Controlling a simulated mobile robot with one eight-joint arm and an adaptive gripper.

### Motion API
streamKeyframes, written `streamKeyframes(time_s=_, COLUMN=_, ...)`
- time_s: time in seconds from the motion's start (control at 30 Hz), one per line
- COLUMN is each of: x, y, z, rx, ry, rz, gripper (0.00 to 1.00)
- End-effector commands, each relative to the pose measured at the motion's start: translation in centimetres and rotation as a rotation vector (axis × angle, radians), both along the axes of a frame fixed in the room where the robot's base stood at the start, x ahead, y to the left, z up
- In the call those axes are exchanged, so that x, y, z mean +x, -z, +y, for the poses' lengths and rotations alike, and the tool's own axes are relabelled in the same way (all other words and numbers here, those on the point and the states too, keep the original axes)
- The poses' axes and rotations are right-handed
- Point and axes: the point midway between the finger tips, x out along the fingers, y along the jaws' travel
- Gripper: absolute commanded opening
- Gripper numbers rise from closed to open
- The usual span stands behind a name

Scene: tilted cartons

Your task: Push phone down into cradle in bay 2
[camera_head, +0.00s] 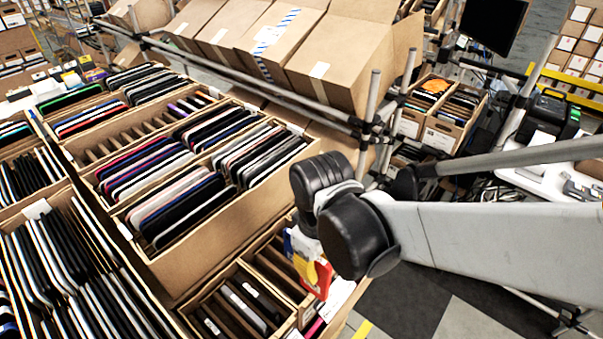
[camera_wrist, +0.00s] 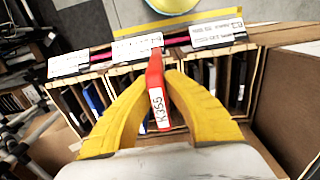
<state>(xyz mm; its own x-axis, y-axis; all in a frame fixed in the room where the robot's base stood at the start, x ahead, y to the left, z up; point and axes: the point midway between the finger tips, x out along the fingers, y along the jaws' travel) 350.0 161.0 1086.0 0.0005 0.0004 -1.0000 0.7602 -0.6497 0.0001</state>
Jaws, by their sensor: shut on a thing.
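In the wrist view, my gripper (camera_wrist: 157,80) has two yellow fingers closed on the sides of a thin red phone (camera_wrist: 154,70) with a white label on its edge. The phone stands roughly upright between the fingertips, over the middle section of a divided carton (camera_wrist: 250,85). Its lower end is hidden, so I cannot tell whether it sits in a slot. Three white label cards mark the carton's sections, but I cannot read which is bay 2. In the head view, my gripper (camera_head: 311,268) is low at the carton's right end, partly hidden by my wrist.
In the head view, a large carton (camera_head: 215,240) of upright phones stands left of my gripper. Closed boxes (camera_head: 345,60) lie on a tilted rack behind a metal rail (camera_head: 290,98). The floor at lower right is clear.

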Motion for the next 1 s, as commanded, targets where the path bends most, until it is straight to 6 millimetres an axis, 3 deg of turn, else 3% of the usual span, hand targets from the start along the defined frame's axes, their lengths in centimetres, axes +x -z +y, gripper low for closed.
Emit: streamKeyframes(time_s=1.0, x=-0.1, y=-1.4, z=-0.2, rx=0.0, ry=0.0, rz=0.0, gripper=0.0)
